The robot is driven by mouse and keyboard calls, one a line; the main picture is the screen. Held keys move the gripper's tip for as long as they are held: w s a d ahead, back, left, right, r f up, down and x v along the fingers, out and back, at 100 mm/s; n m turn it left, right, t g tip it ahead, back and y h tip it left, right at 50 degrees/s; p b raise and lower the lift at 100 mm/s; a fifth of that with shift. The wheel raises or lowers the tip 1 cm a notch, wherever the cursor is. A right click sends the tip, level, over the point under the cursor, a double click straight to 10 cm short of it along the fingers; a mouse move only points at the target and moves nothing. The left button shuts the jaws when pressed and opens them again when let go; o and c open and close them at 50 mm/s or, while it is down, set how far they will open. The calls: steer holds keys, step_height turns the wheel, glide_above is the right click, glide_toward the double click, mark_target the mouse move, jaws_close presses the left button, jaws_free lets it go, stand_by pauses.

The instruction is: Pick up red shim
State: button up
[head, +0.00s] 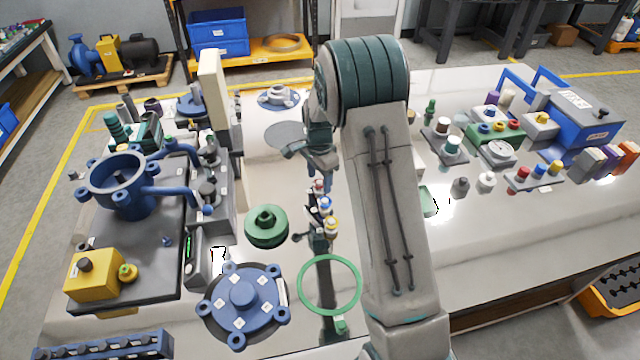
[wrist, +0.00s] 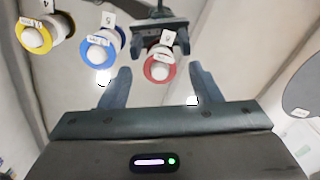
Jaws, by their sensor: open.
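The red shim (wrist: 149,72) is a red ring around a white knob, with a white tag beside it, in the wrist view. In the head view it is a small reddish piece (head: 319,186) just under my gripper (head: 325,178). In the wrist view my gripper (wrist: 160,80) is open, with one finger on each side of the red shim's line and nothing between them. The red shim lies just beyond the fingertips; I cannot tell whether they touch it.
A blue ring (wrist: 85,48) and a yellow ring (wrist: 34,38) on similar knobs stand left of the red one. A dark fixture (wrist: 160,28) lies beyond it. In the head view, a green spool (head: 266,228) and a blue flange (head: 242,312) stand to the left.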

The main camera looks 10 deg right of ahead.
steer(key=shift+f, duration=0.15)
steer(key=c, duration=1)
steer(key=shift+c, duration=0.2)
